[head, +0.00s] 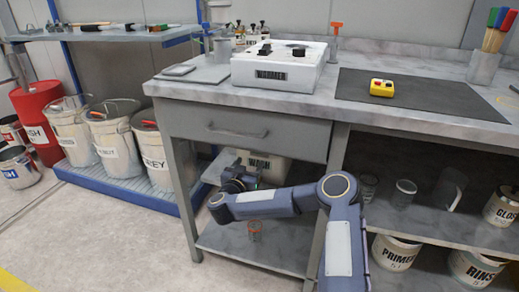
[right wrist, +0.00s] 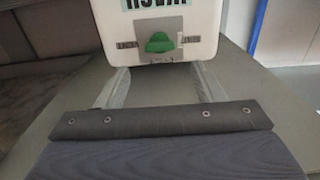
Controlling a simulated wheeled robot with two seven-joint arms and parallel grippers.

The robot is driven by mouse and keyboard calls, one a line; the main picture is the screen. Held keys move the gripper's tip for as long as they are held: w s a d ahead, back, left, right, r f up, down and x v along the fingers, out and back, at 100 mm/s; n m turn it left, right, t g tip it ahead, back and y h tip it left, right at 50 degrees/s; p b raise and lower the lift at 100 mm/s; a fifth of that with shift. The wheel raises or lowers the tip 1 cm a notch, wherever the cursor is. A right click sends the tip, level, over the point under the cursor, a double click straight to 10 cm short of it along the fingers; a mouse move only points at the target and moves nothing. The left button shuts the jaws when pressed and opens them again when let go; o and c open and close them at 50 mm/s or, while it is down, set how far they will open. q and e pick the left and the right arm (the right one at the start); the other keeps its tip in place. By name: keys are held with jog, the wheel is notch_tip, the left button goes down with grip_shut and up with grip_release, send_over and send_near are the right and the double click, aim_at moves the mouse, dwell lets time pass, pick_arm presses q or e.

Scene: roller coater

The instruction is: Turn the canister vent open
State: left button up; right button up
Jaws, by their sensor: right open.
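A white canister (right wrist: 191,20) with a dark-lettered label, cut off at the top, stands right ahead in the right wrist view. A green vent knob (right wrist: 160,42) sits on a grey plate on its front, between two small dark marks. In the head view the canister (head: 266,163) is on the shelf under the bench drawer, partly hidden by my arm. My right gripper (right wrist: 161,70) is open, its two pale fingers pointing at the canister on either side below the knob. Nothing is between the fingers. In the head view it (head: 240,180) is just in front of the canister. My left gripper is not in view.
The grey drawer (head: 240,134) is close above my right arm, and a bench leg (head: 186,200) stands to the left. A small orange-tinted glass (head: 255,230) is on the lower shelf. Jars and paint cans (head: 394,252) fill the right shelves. Buckets (head: 115,140) stand at left.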

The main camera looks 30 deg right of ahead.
jog(key=b+x, duration=0.2)
jog(key=x, duration=0.5)
jog(key=shift+f, duration=0.1)
jog(key=shift+w+d, duration=0.2)
jog(key=shift+d, duration=0.1)
jog(key=shift+c, duration=0.3)
